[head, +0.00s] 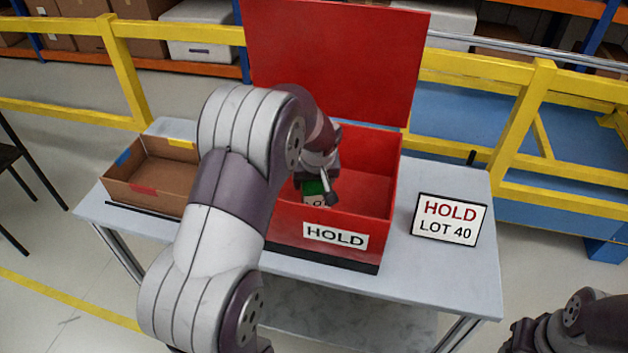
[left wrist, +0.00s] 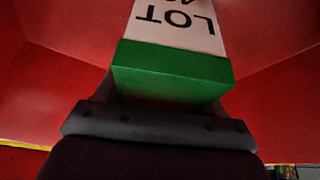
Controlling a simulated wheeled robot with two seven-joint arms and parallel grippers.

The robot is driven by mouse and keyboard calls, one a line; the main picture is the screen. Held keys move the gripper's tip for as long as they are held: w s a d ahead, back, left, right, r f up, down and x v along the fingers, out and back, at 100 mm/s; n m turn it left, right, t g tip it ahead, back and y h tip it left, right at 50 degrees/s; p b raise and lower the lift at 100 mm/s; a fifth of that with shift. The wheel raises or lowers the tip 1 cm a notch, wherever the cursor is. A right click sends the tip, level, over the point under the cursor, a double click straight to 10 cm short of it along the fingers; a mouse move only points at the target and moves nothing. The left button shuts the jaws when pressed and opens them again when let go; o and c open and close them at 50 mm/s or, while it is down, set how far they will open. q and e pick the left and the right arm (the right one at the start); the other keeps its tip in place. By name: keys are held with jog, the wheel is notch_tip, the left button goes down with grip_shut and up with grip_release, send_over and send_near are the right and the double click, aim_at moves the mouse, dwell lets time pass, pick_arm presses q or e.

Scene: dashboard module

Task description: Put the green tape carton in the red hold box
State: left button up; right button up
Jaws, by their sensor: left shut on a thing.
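The red hold box (head: 372,207) stands on the table with its lid raised at the back and a "HOLD" label on its front. My left gripper (head: 318,190) reaches down inside the box and is shut on the green tape carton (head: 312,187). In the left wrist view the carton (left wrist: 172,72) shows its green end and a white face reading "LOT", with red box walls around it. I cannot tell whether the carton touches the box floor. Part of my right arm shows at the lower right of the head view; its fingertips cannot be made out.
An open cardboard box (head: 150,200) with coloured tabs stands on the table at left. A "HOLD LOT 40" sign (head: 449,220) stands right of the red box. Yellow rails (head: 520,110) run behind the grey table (head: 470,275), whose right front is clear.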

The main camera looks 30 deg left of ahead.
pick_arm(q)
jog(key=shift+f, duration=0.3)
jog(key=o, duration=1.4)
jog(key=shift+r, duration=0.35)
jog(key=v, duration=1.1)
jog(key=shift+s+d+r, duration=0.15)
jog(key=shift+r, duration=0.15)
